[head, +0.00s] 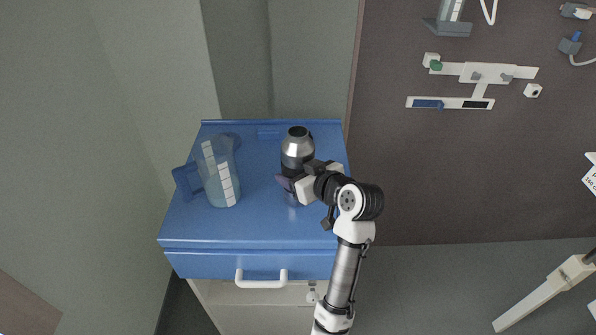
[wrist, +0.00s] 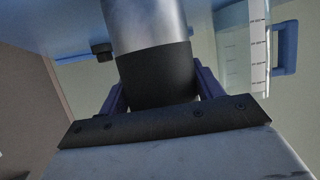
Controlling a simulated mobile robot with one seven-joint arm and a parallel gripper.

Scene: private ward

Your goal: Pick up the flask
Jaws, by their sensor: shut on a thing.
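The flask (head: 297,148) is a silver and black bottle with a dark open mouth, upright at the right side of the blue cabinet top in the head view. My gripper (head: 291,181) reaches it from the front right and is shut on it low on its body. In the wrist view the flask (wrist: 153,68) shows a silver part and a black band between my two purple fingers (wrist: 160,92). The flask's base is largely hidden by my gripper in the head view, so I cannot tell whether it touches the top.
A clear measuring jug (head: 218,172) with a blue handle stands left of the flask; it also shows in the wrist view (wrist: 243,50). The blue cabinet top (head: 258,222) is bare at its front. A wall panel (head: 430,170) with fittings rises at the right.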

